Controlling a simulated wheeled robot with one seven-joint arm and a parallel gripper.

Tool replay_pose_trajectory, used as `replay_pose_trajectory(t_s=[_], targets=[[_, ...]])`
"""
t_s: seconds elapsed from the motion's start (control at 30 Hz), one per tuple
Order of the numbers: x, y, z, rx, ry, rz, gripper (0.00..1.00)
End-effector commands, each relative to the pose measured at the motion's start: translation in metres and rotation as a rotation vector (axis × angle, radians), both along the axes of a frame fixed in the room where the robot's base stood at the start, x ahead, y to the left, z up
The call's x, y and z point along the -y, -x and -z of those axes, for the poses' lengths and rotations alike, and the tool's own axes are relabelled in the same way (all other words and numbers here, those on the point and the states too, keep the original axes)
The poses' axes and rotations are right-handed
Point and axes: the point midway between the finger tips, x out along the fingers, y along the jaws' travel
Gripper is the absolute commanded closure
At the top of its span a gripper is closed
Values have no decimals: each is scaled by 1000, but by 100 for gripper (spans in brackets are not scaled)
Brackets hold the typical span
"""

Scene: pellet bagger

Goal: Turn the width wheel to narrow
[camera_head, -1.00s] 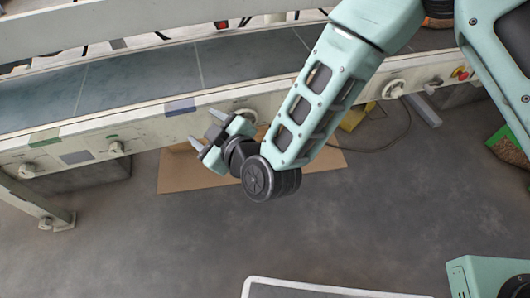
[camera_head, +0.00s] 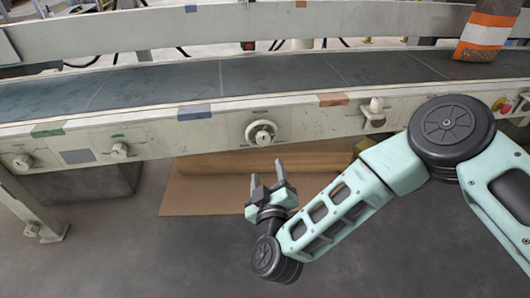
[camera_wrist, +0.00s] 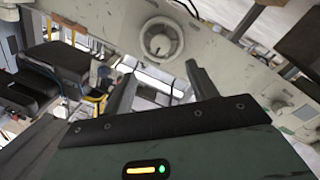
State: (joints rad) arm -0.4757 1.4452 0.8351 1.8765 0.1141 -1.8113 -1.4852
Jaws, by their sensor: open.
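A round wheel (camera_head: 261,133) with a pale hub sits on the front rail of the conveyor, near the middle of the head view. It also shows at the top middle of the wrist view (camera_wrist: 161,38), with a dark mark on its face. Its printed labels are too small to read. My gripper (camera_head: 267,173) is open and empty, below and in front of the wheel, fingers pointing up toward the rail. In the wrist view the two fingers (camera_wrist: 160,77) stand apart below the wheel, not touching it.
Smaller knobs (camera_head: 119,150) and (camera_head: 22,161) are on the rail's left. A pale knob (camera_head: 376,112) and a red button (camera_head: 507,108) are to the right. An orange-striped bag (camera_head: 484,33) stands on the belt (camera_head: 290,76). Cardboard (camera_head: 200,190) lies below.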

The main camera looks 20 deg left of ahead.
Motion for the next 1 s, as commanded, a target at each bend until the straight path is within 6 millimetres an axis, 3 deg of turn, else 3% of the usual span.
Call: replay_pose_trajectory(t_s=[0.3,0.5,0.7,1.0], targets=[[-28,-61,5,1,-4,3,42],[-42,-87,4,0,-2,1,42],[-48,-99,1,-1,-1,-1,42],[-49,-100,0,-2,0,-2,45]])
